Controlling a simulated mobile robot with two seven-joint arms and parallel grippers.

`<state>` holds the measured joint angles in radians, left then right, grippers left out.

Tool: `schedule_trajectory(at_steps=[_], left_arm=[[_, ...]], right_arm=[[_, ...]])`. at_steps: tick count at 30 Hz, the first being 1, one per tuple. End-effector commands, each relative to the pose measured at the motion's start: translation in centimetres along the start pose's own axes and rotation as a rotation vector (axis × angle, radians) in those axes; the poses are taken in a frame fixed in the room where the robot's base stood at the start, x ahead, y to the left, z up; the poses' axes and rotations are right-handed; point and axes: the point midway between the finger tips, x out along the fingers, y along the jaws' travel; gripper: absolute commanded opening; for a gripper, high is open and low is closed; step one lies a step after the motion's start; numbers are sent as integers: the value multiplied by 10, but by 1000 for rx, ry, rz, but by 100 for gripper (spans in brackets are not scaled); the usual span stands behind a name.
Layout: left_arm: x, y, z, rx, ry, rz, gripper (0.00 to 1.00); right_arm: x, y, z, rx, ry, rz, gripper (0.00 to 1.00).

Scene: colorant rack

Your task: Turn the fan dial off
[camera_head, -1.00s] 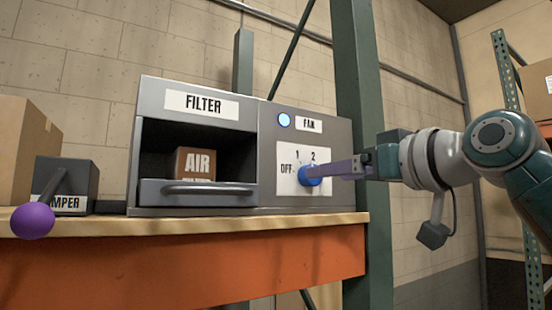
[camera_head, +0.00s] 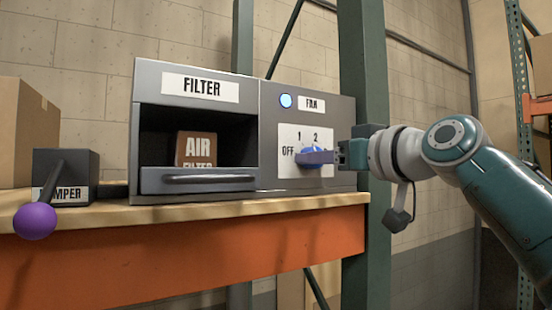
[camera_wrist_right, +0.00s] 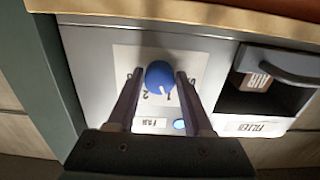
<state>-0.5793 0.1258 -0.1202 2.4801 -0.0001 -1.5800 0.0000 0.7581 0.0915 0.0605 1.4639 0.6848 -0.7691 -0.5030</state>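The blue fan dial (camera_head: 313,153) sits on a white plate (camera_head: 293,170) marked OFF, 1 and 2, on the right of the grey panel. My right gripper (camera_head: 312,158) reaches in from the right at the dial. In the right wrist view, its two fingers (camera_wrist_right: 160,76) stand apart on either side of the dial (camera_wrist_right: 159,74), very close to its edges; contact is unclear. A white mark on the dial points roughly toward 1 there. The round fan light (camera_head: 286,101) is lit blue. My left gripper is not in view.
An open filter bay holds a brown AIR FILTER box (camera_head: 196,149) left of the dial, with a handled front (camera_head: 208,179). A damper box (camera_head: 80,170) with a purple-knobbed lever (camera_head: 35,221) stands farther left. A green post (camera_head: 363,90) rises right of the panel, near my arm.

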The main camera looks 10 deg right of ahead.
Motion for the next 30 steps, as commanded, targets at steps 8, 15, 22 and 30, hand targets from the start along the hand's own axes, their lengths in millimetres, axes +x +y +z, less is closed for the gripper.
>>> schedule_trajectory(at_steps=[8, 15, 22, 30], left_arm=[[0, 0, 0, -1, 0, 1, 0], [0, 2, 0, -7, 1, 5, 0], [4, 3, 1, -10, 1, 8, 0], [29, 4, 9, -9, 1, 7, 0]], right_arm=[[0, 0, 0, 0, 0, 0, 18], [0, 0, 0, 0, -1, -1, 0], [0, 0, 2, -18, 0, -1, 0], [0, 1, 6, -147, 0, 1, 0]])
